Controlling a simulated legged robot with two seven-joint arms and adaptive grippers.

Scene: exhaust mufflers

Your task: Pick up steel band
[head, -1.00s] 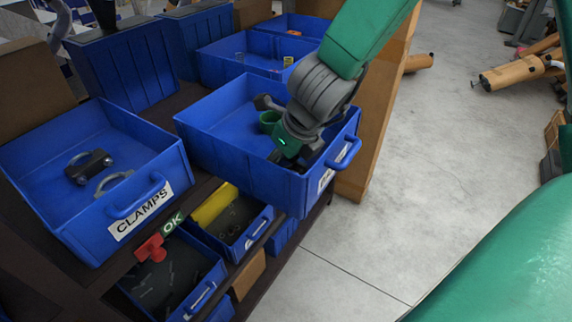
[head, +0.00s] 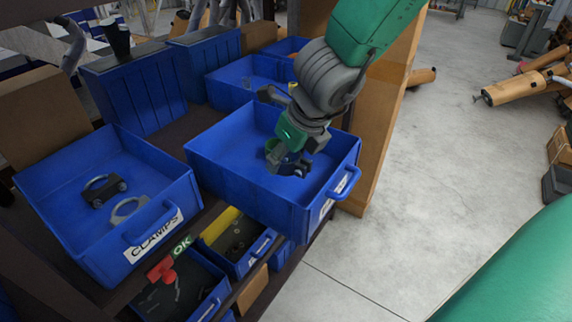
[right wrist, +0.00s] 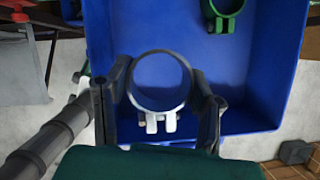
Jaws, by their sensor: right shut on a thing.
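The steel band (right wrist: 152,126) is a grey ring with two pale tabs, seen in the right wrist view. It sits between the two dark fingers of my right gripper (right wrist: 160,112), which are shut on it. In the head view my right gripper (head: 288,164) is over the right blue bin (head: 240,187), and the band is hard to make out there. A green band (right wrist: 225,12) lies in this bin, apart from the gripper; in the head view it is partly hidden by the gripper. My left gripper is not in view.
A blue bin labelled CLAMPS (head: 75,235) stands at left with two clamps in it. Smaller bins (head: 240,250) sit below, with an OK sign beside them. More blue bins (head: 235,88) stand behind.

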